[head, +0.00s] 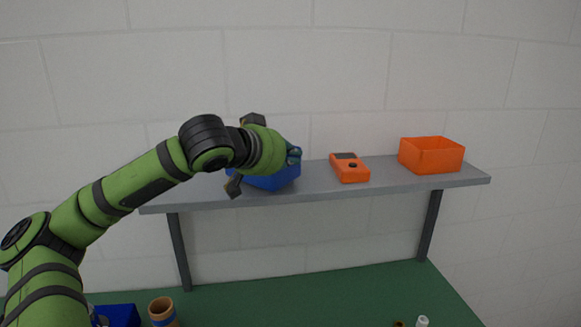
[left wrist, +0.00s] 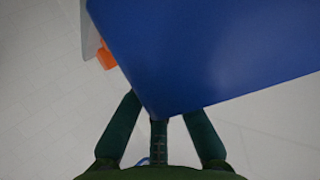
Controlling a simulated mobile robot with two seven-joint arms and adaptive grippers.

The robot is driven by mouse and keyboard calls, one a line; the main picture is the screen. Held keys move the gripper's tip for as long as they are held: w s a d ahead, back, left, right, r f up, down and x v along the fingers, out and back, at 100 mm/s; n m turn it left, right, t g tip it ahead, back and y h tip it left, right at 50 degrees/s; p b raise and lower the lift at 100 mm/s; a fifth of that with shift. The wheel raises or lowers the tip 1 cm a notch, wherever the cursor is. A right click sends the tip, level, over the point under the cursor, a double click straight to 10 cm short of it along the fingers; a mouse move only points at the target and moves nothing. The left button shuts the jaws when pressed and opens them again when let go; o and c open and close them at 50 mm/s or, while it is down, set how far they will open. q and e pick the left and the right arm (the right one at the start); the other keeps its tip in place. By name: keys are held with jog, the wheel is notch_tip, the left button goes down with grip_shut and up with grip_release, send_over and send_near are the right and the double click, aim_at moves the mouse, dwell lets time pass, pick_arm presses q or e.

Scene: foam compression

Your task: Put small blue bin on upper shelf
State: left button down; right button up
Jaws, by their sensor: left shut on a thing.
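The small blue bin (head: 275,182) is at the left part of the grey upper shelf (head: 385,183) in the head view. My left arm and gripper cover much of it, and I cannot tell whether it rests on the shelf or is just above it. My left gripper (head: 240,158) is shut on the bin. In the left wrist view the bin (left wrist: 205,50) fills the upper middle, with one corner between the fingers of the left gripper (left wrist: 160,118). My right gripper is not in view.
An orange device (head: 350,170) lies mid-shelf, and an orange bin (head: 430,157) stands at the right end. Free shelf shows between the blue bin and the device. Below, the green table (head: 290,300) holds another blue bin (head: 118,315) and a brown roll (head: 162,311).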

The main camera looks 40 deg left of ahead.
pick_arm(q)
jog(key=shift+f, duration=0.9)
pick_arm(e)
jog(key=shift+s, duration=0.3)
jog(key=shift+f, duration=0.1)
pick_arm(q)
jog(key=c, duration=1.4)
grip_release()
jog(key=shift+f, duration=0.1)
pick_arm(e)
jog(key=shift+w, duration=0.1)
